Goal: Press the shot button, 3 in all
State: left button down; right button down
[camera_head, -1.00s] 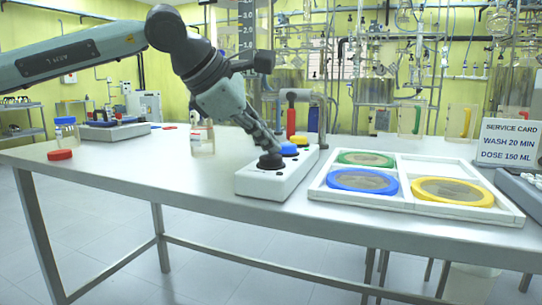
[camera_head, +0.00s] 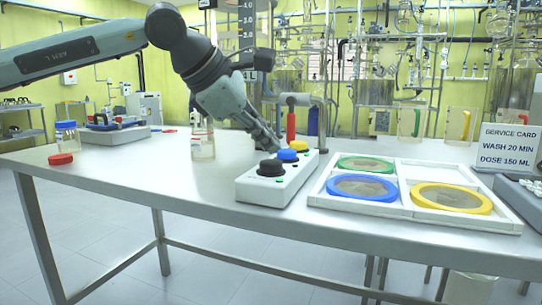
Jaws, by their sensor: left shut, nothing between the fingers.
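A white button box (camera_head: 283,187) stands on the table, left of the sieve tray. It carries a black button (camera_head: 271,168) at the near end, a blue button (camera_head: 287,155) in the middle and a yellow button (camera_head: 299,145) at the far end. None has a readable label, so I cannot tell which is the shot button. My left gripper (camera_head: 274,146) is shut and empty, pointing down at the box. Its tips are just above and behind the black button, close to the blue one, and seem apart from the black cap. My right gripper is not in view.
A white tray (camera_head: 398,209) holds green, blue and yellow rings; one compartment is empty. A service card (camera_head: 507,146) stands at right. A blue-capped jar (camera_head: 66,136) and red cap (camera_head: 60,159) are at left. The table's left middle is clear.

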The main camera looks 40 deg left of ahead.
aim_at(267, 163)
pick_arm(q)
jog(key=shift+r, duration=0.1)
notch_tip(267, 163, up, 5)
jog(key=p, duration=0.4)
jog(key=shift+s+f, duration=0.1)
jog(key=shift+f, duration=0.1)
dwell(0.9)
